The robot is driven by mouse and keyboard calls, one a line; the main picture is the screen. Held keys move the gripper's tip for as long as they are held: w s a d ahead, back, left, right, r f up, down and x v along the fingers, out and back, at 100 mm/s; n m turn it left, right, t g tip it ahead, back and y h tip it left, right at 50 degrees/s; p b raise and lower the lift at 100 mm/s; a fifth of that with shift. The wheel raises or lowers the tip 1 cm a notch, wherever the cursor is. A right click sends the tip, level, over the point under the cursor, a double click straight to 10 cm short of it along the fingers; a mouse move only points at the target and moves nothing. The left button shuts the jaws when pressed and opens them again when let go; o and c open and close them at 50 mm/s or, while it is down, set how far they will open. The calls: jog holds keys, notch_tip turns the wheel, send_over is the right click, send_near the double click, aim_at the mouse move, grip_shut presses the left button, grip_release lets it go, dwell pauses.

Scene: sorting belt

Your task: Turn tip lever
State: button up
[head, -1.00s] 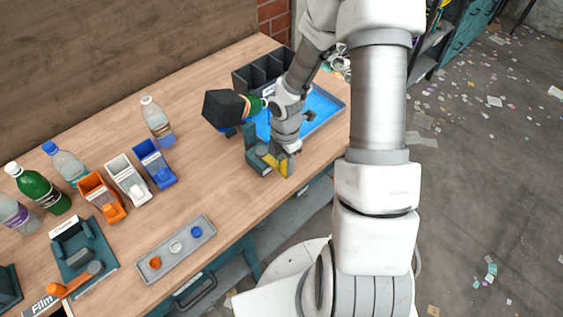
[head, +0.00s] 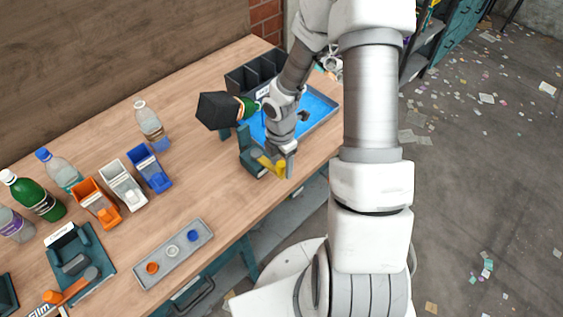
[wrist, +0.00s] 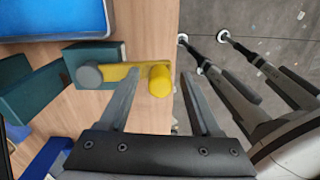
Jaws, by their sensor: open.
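The tip lever (wrist: 118,74) is a yellow bar with a grey hub at its left end and a round yellow knob (wrist: 159,80) at its right end. It is fixed to a dark teal block near the table's front edge. In the head view the lever (head: 266,162) shows beside my gripper (head: 285,168), which points down. In the wrist view my gripper (wrist: 159,84) is open, with the knob between its fingertips. The left finger overlaps the bar in the picture; I cannot tell whether it touches.
A black bin hopper (head: 218,110) and a blue tray (head: 318,104) stand behind the lever. Orange, white and blue small bins and several bottles stand to the left. A grey button strip (head: 150,272) lies at the front. The table between is clear.

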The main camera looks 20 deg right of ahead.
notch_tip(320, 180, up, 17)
jog(key=p, duration=0.3)
jog(key=shift+r, duration=0.2)
dwell(0.4)
